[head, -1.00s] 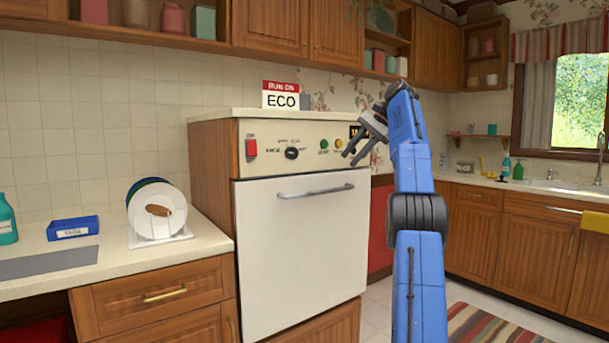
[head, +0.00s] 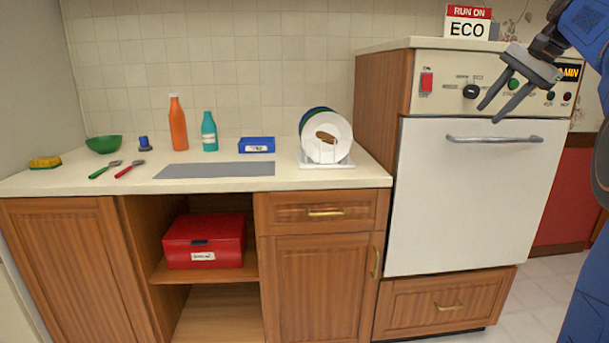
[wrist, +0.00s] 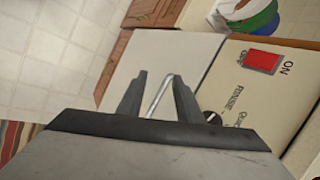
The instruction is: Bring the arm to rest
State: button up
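My gripper (head: 497,99) is in front of the dishwasher's control panel at the upper right of the head view. Its two fingers are spread apart with nothing between them. It also shows in the wrist view (wrist: 160,80), with the fingers apart over the white dishwasher door. My blue arm reaches in from the right edge and is partly cut off. The dishwasher (head: 480,200) has its door shut, with a metal handle (head: 493,139) near the top. A red switch (head: 426,82) and a black knob (head: 471,91) sit on the panel.
A sign reading "RUN ON ECO" (head: 468,22) stands on the dishwasher top. A red box (head: 204,241) sits on the shelf below.

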jog(key=s+a+f+n+h, duration=0.2)
jog(key=s+a+f+n, duration=0.3)
jog(key=s+a+f, duration=1.1)
jog(key=s+a+f+n+h, duration=0.1)
jog(key=s+a+f+n, duration=0.1)
jog(key=s+f, duration=0.8)
jog(key=s+a+f+n, duration=0.2)
jog(key=s+f+n, duration=0.3)
jog(key=s+f, duration=0.6)
jog(key=shift+s+f+h, duration=0.2)
jog(key=shift+f+h, duration=0.2)
jog(key=shift+f, duration=0.4)
